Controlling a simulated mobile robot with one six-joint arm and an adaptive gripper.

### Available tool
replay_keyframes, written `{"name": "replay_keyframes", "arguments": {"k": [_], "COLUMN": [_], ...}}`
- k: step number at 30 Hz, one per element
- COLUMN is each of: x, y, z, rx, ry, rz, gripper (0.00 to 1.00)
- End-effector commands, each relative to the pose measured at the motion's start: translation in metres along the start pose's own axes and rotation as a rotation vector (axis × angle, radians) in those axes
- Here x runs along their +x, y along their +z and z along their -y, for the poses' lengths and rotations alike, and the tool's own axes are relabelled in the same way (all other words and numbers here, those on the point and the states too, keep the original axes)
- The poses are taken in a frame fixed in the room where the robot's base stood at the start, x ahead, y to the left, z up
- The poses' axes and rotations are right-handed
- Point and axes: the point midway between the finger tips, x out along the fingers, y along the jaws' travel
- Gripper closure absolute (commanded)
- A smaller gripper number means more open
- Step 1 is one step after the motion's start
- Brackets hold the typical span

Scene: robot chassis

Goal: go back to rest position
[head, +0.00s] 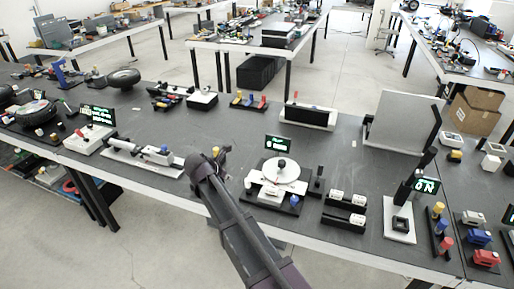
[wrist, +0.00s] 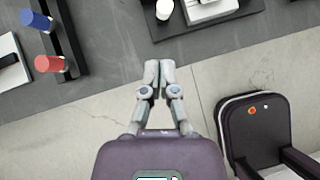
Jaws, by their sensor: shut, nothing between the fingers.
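My arm reaches from the bottom of the head view up toward the front edge of the dark workbench (head: 270,130). In the wrist view my gripper (wrist: 159,66) is shut, its two fingertips together, with nothing held. It points toward the bench edge, over the pale floor (wrist: 110,125). In the head view the fingers are mostly hidden behind the arm and are too small to tell apart.
A round white turntable device (head: 281,171) stands on the bench right of my arm. A rail device (head: 145,155) lies to the left. Blue (wrist: 36,20) and red (wrist: 49,64) cylinders stand at the upper left of the wrist view. Floor in front is clear.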

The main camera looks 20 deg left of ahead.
Motion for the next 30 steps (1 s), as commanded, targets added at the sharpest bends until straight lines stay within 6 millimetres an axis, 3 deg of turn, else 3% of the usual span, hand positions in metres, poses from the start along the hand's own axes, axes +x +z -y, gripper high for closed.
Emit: {"name": "replay_keyframes", "arguments": {"k": [8, 14, 30], "x": [0.003, 0.019, 0.082], "y": [0.003, 0.015, 0.056], "z": [0.006, 0.037, 0.201], "rx": [0.023, 0.151, 0.883], "ry": [-0.006, -0.037, -0.237], "rz": [-0.006, -0.035, -0.161], "gripper": [1.0, 1.0, 1.0]}}
